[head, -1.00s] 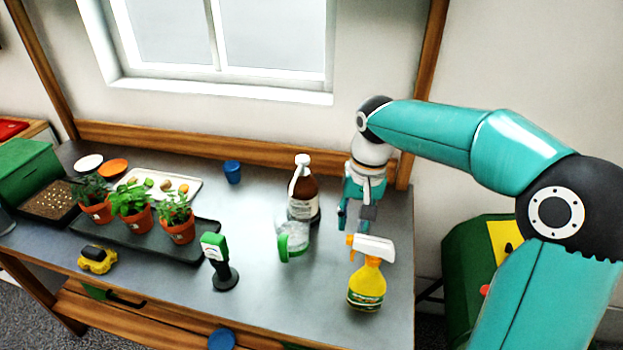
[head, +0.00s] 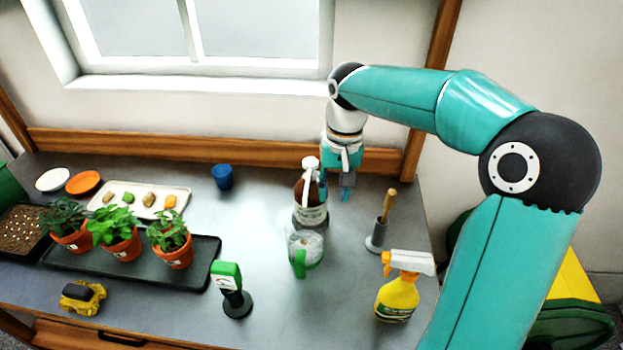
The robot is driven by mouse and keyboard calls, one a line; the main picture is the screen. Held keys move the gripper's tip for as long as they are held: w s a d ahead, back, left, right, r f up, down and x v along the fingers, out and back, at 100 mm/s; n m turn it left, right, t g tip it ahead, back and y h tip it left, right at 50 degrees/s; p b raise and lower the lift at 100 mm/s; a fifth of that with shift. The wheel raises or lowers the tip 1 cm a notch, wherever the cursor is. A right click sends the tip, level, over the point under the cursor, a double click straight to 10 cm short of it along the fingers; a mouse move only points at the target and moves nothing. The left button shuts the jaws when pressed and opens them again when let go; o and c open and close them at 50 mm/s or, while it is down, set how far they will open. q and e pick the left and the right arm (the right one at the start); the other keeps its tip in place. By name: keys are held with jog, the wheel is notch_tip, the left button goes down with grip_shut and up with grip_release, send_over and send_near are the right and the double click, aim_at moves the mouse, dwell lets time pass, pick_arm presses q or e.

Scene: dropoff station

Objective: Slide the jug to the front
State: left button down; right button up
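The clear jug (head: 311,246) with a green handle stands upright on the grey bench, right of the middle. Its handle faces the near side. A brown bottle (head: 310,203) with a white cap and label stands right behind it, partly hidden by it. My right gripper (head: 337,191) points down just to the right of and behind the bottle's neck, farther back than the jug. Its fingers look apart, with one partly hidden by the bottle; it does not touch the jug. My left gripper is not in view.
A yellow spray bottle (head: 397,298) and a wooden-handled tool in a grey holder (head: 377,236) stand to the right. A black stand with a green top (head: 234,300) is left of the jug. Potted plants on a black tray (head: 206,251) fill the left. The bench in front of the jug is clear.

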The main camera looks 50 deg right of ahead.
aim_at(323, 241)
jog(key=shift+a+r, duration=0.1)
jog(key=shift+a, duration=0.05)
jog(key=f, duration=1.1)
jog(key=w+a+f+p, duration=0.1)
jog(key=f, duration=0.5)
grip_shut()
